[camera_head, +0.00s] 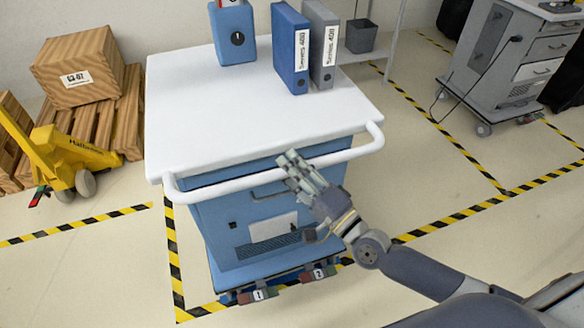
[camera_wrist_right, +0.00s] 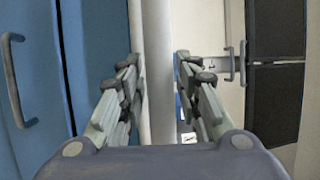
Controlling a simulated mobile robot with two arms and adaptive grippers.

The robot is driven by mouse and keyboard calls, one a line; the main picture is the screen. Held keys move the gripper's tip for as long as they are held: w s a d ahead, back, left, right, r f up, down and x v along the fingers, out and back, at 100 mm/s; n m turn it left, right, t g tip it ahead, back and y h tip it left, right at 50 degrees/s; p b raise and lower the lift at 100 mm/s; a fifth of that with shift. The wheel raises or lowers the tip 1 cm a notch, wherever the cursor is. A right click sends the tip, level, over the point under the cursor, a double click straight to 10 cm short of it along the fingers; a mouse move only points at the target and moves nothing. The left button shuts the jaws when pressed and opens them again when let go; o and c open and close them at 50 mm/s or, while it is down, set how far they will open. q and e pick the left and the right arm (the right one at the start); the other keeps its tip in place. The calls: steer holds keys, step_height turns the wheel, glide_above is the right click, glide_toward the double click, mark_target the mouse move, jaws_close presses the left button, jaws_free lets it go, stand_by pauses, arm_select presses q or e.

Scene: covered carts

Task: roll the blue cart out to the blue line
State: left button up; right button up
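The blue cart (camera_head: 215,222) stands in front of me with a white top (camera_head: 190,125) and a white push handle (camera_head: 345,153) along its near edge. My right gripper (camera_head: 292,160) is at the middle of this handle. Red pedals tagged 1 (camera_head: 257,296) and 2 (camera_head: 319,274) show low at the cart's front. My left gripper is out of view. No blue line is visible.
A blue binder (camera_head: 290,50), a grey binder (camera_head: 322,45) and a blue box (camera_head: 233,35) stand on the top. A yellow pallet jack (camera_head: 65,155) and wooden crate (camera_head: 80,67) are left; a grey cart (camera_head: 505,55) is right. Black-yellow tape (camera_head: 174,260) borders the bay. Floor ahead right is clear.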

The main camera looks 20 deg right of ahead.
jaws_close()
steer(key=shift+w, duration=0.1)
